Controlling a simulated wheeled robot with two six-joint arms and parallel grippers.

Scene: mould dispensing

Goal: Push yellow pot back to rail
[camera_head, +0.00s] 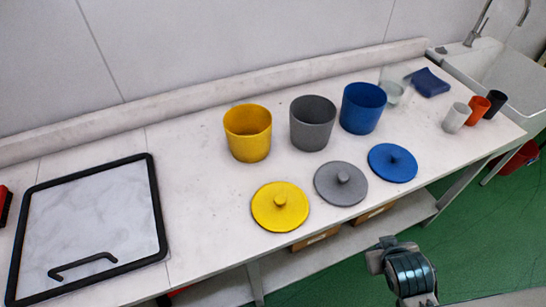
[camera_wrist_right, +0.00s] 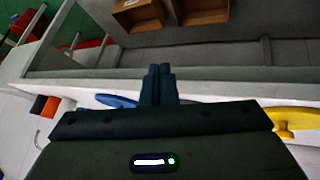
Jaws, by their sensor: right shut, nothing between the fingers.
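The yellow pot (camera_head: 248,134) stands upright and open-topped on the white bench in the head view, left of the grey pot. The rail (camera_head: 200,96) is the raised pale ledge along the back of the bench; a strip of bare bench separates it from the pot. My right gripper (camera_head: 385,248) is in front of the bench's front edge, far from the yellow pot. In the right wrist view its fingers (camera_wrist_right: 158,84) are together with nothing between them. My left gripper is not in view.
The grey pot (camera_head: 313,122) and blue pot (camera_head: 362,107) stand to the right. Yellow (camera_head: 280,208), grey (camera_head: 341,184) and blue (camera_head: 393,163) lids lie in front. A black-framed tray (camera_head: 154,190) lies at left. Small cups (camera_head: 456,117) and a sink (camera_head: 500,72) are at right.

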